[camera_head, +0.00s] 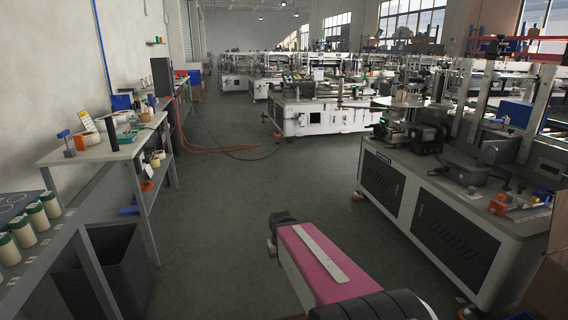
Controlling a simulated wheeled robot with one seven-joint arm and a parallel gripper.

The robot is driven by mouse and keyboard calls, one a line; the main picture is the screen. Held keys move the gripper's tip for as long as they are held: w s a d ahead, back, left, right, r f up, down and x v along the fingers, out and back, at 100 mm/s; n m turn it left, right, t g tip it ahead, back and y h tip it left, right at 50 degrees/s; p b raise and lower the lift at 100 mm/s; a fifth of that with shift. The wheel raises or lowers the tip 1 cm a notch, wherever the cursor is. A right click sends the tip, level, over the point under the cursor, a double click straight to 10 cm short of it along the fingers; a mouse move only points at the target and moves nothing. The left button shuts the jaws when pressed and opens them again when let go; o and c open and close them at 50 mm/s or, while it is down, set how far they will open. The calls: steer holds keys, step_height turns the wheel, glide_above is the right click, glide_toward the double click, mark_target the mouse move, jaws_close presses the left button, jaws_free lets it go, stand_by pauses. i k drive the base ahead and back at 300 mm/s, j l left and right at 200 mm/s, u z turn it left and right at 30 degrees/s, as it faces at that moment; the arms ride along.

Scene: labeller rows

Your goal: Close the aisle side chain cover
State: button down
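The nearest labelling machine (405,195) stands at the right, its long side facing the aisle. That side has a dark vented panel (382,182) and a second dark vented panel (455,232), both flush with the pale body. I cannot tell which part is the chain cover, or whether any cover stands open. My arm, with a pink link and dark joints, reaches into the bottom middle of the view, over the aisle floor and apart from the machine. My gripper's fingers do not show.
A grey bench with white-bodied jars (38,216) and a shelf unit (105,150) line the left side. A dark bin (110,268) stands below. An orange hose (205,150) lies across the aisle farther back. The aisle floor (250,185) between is clear. More machines (318,115) stand behind.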

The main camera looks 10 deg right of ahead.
mark_target(499, 151)
steer(key=i+l+z, duration=0.1)
steer(key=i+z, duration=0.35)
steer(key=i+j+z, duration=0.1)
steer(key=i+z, duration=0.35)
steer(key=i+j+z, duration=0.3)
steer(key=i+z, duration=0.2)
steer(key=i, duration=0.15)
